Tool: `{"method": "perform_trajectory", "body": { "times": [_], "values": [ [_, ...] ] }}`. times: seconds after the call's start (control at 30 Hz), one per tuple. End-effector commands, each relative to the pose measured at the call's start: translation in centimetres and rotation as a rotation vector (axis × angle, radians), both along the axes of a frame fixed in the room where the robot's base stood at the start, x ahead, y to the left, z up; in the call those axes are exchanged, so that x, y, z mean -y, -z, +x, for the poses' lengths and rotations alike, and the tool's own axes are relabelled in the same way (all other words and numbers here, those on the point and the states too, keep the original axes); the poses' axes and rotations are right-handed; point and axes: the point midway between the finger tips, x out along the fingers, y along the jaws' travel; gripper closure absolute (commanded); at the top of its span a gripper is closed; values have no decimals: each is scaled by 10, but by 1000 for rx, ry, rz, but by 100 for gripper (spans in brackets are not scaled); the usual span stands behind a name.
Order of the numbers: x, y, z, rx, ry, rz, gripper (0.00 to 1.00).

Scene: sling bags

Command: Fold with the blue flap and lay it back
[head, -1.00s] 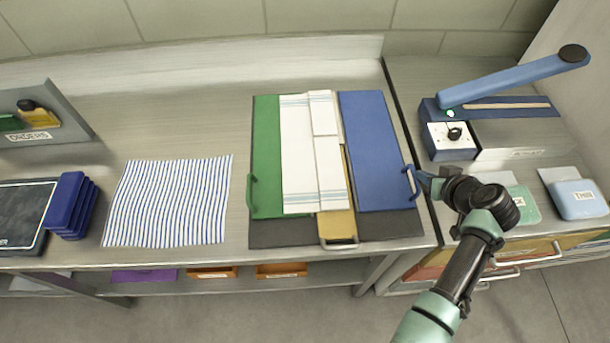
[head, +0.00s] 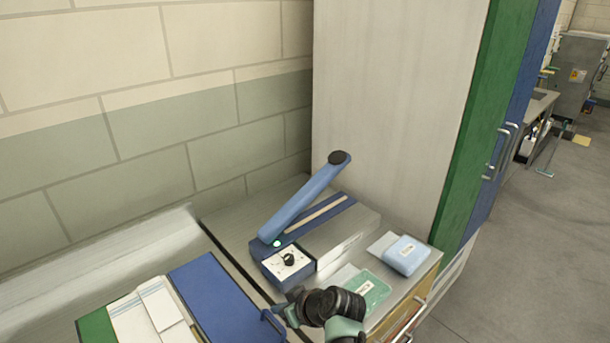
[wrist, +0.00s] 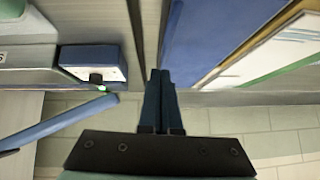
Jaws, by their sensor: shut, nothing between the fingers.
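The blue flap (head: 213,297) lies flat on the right side of the folding board. Its blue handle (head: 271,321) stands at its right edge. White folded cloth (head: 158,312) with stripes lies left of it, beside the green flap (head: 97,329). The board's lower part is cut off. My gripper (head: 286,312) is just right of the blue handle, its fingertips partly hidden there. In the wrist view my gripper's fingers (wrist: 160,76) are together and empty, beside the edge of the blue flap (wrist: 212,38). I cannot tell whether they touch the handle.
A blue sealer (head: 291,262) with a raised arm stands on the counter to the right. A tall cabinet (head: 465,125) and a wall stand behind.

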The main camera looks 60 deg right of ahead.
Motion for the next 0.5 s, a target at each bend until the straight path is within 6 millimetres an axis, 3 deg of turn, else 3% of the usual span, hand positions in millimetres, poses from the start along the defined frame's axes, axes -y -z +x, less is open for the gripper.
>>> {"method": "perform_trajectory", "body": {
  "times": [0.03, 0.07, 0.17, 0.5],
  "values": [
    [-2, -20, 7, 2, -3, -4, 100],
    [-3, -27, 10, 2, -3, -4, 100],
    [-3, -28, -4, 2, 2, -4, 100],
    [-6, -69, -44, 3, 2, -3, 100]
  ]
}}
